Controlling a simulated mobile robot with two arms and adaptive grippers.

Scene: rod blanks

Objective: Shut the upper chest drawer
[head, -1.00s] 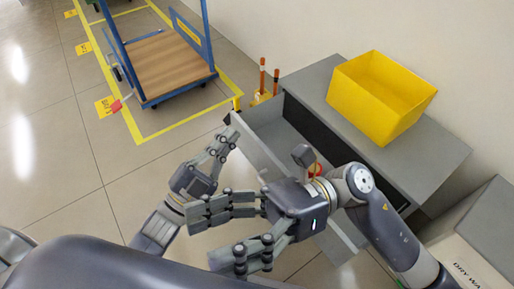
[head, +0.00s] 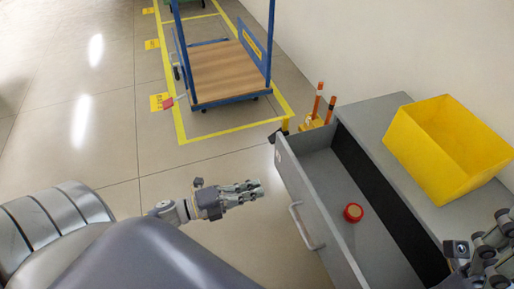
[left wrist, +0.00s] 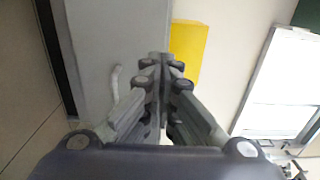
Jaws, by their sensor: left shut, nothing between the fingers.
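The upper chest drawer (head: 296,200) is pulled well out of the grey chest (head: 378,112), and its inside shows. A pale bar handle (head: 306,228) is on its front; the handle also shows in the left wrist view (left wrist: 115,82). A red round thing (head: 353,212) lies on the drawer floor. My left gripper (head: 258,190) is shut and empty, in front of the drawer front and apart from it. Its closed fingers show in the left wrist view (left wrist: 160,62). My right gripper (head: 488,245) is partly cut off at the right edge, by the chest.
A yellow bin (head: 450,150) stands on the chest top. Orange-and-white posts (head: 318,103) stand by the chest's far end. A blue cart with a wooden deck (head: 230,72) stands inside yellow floor lines. The floor (head: 110,150) left of the drawer is clear.

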